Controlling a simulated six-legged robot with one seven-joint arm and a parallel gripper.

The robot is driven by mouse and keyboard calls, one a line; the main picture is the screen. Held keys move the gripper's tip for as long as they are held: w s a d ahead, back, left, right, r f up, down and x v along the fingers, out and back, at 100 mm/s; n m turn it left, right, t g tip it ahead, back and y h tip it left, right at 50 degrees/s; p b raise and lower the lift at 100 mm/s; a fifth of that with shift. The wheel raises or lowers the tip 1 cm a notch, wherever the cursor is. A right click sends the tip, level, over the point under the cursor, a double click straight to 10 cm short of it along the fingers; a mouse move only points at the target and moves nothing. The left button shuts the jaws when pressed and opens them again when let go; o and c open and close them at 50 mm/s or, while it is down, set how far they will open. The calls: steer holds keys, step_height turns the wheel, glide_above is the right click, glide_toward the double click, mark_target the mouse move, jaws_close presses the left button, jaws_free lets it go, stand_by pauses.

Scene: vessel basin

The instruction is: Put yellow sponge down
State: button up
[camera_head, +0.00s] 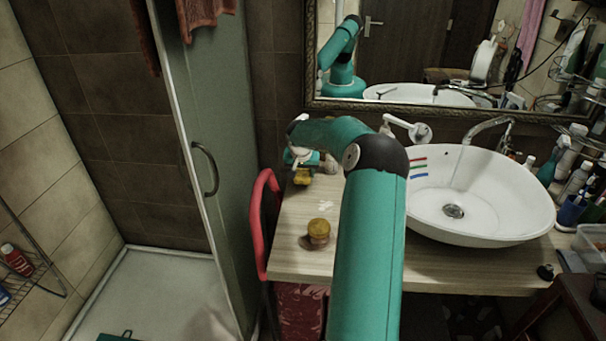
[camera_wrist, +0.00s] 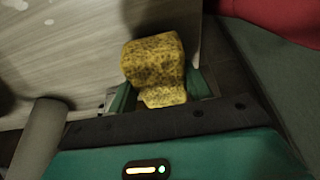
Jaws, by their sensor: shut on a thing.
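The yellow sponge (camera_wrist: 153,62) is dark-speckled and sits between the two green fingers of my gripper (camera_wrist: 163,90) in the wrist view. The fingers are shut on its sides, and its bulk sticks out past them. In the head view the sponge (camera_head: 302,177) shows as a small yellow patch below my gripper (camera_head: 301,165), over the back left of the wooden counter (camera_head: 290,232). I cannot tell whether it touches the counter.
A small round yellow-brown-topped object (camera_head: 318,232) stands near the counter's front. The white basin (camera_head: 480,195) with its tap is to the right. A red chair (camera_head: 262,220) stands along the counter's left edge. Bare counter lies around the round object.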

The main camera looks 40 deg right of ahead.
steer(key=shift+f, duration=0.45)
steer(key=shift+f, duration=0.1)
steer(key=shift+f, duration=0.15)
steer(key=o, duration=1.1)
